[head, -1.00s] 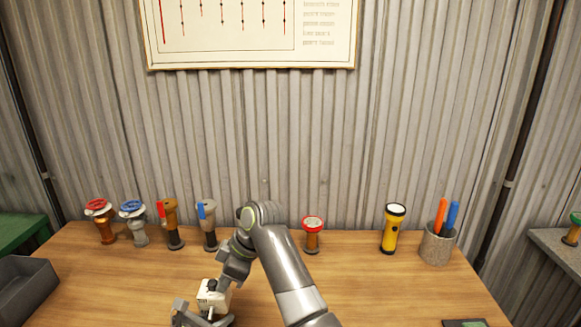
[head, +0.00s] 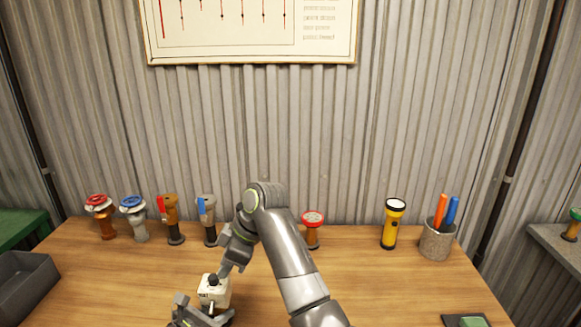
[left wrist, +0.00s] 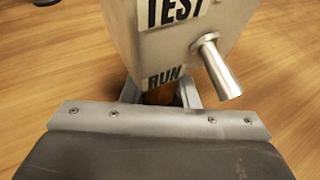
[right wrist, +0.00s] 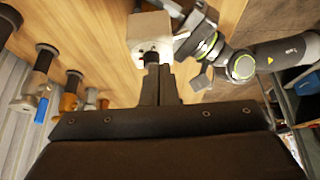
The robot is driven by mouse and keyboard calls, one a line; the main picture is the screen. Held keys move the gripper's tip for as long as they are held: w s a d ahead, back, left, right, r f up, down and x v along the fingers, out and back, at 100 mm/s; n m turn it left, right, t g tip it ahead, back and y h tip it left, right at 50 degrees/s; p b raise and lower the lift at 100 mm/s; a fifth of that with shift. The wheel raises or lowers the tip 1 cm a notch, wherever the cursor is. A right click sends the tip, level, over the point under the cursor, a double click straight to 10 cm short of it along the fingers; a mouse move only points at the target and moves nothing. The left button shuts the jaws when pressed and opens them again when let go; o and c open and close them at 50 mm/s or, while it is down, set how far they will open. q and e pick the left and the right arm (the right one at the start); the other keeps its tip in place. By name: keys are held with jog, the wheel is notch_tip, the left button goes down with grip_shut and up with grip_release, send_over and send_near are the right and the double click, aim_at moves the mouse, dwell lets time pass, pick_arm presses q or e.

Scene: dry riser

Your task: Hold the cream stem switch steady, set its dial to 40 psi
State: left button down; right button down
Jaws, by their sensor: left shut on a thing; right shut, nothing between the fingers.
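The cream stem switch (head: 221,296) stands near the front of the table with its black dial (head: 212,279) on top. My left gripper (head: 200,318) is low at the switch. In the left wrist view, its fingers close around the brown stem (left wrist: 160,95) below the body (left wrist: 165,45), which carries TEST and RUN labels and a metal lever (left wrist: 217,68). My right gripper (head: 223,272) is shut and empty just above and beside the dial. In the right wrist view, its fingertips (right wrist: 158,72) are close to the dial (right wrist: 151,58); contact cannot be told. The dial's reading is too small to read.
Behind stand a red-wheeled valve (head: 99,212), a blue-wheeled valve (head: 134,215), two lever valves (head: 171,215) (head: 207,218), a red-topped valve (head: 312,226), a yellow flashlight (head: 391,225) and a pen cup (head: 435,241). A grey bin (head: 22,285) is at left. The table's right middle is clear.

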aim_at(213, 279)
notch_tip(213, 279, up, 3)
dwell(0.3)
notch_tip(213, 279, down, 6)
jog(key=w, duration=0.2)
jog(key=shift+w, duration=0.15)
dwell(0.7)
jog(key=shift+a, duration=0.35)
dwell(0.7)
